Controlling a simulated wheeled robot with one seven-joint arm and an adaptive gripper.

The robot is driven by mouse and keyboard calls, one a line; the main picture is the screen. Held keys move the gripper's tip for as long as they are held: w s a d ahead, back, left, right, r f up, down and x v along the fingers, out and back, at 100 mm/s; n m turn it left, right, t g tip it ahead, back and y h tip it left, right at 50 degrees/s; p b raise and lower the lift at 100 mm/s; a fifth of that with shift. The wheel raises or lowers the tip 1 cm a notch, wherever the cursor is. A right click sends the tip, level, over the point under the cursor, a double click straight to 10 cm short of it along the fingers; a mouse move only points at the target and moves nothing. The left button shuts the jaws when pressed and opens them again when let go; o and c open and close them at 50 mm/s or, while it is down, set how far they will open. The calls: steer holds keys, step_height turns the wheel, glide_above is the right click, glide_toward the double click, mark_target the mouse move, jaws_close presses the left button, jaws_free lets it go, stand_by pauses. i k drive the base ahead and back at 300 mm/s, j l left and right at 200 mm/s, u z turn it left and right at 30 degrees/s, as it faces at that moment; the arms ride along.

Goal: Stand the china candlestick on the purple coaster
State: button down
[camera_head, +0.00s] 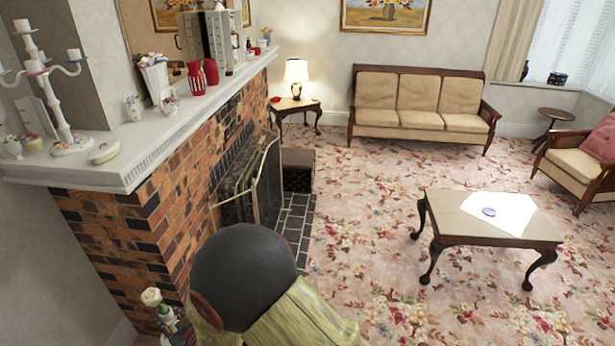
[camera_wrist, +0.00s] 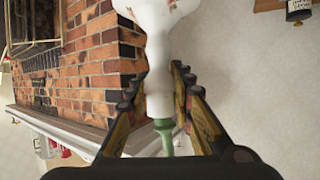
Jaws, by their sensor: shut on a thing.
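My gripper (camera_wrist: 155,82) is shut on the china candlestick (camera_wrist: 158,58), with one finger on each side of its pale stem. In the wrist view its white, wider part reaches past the fingertips and a green part lies nearer the palm. In the head view the candlestick (camera_head: 152,297) shows low at the left beside the brick fireplace, its lower part partly hidden. My arm hides most of the gripper there. The purple coaster (camera_head: 489,211) lies flat on white paper on the coffee table (camera_head: 462,228), far to the right of my gripper, with nothing on it.
The brick fireplace (camera_head: 160,215) and its white mantel (camera_head: 120,165), crowded with ornaments and a white candelabra (camera_head: 62,130), are close on the left. A fire screen (camera_head: 262,185) stands before the hearth. Open floral carpet (camera_head: 365,235) lies between the hearth and the coffee table.

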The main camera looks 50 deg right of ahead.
mark_target(489, 210)
steer(key=l+z, duration=0.95)
steer(key=i+l+z, duration=0.2)
steer(key=l+z, duration=0.25)
steer(key=i+l+z, duration=0.2)
steer(key=l, duration=0.35)
steer(key=i+l+z, duration=0.15)
steer(key=i+l, duration=0.15)
steer(key=l, duration=0.2)
steer(key=i+l+z, duration=0.2)
steer(key=l, duration=0.25)
steer(key=i+l+z, duration=0.15)
steer(key=i+l, duration=0.25)
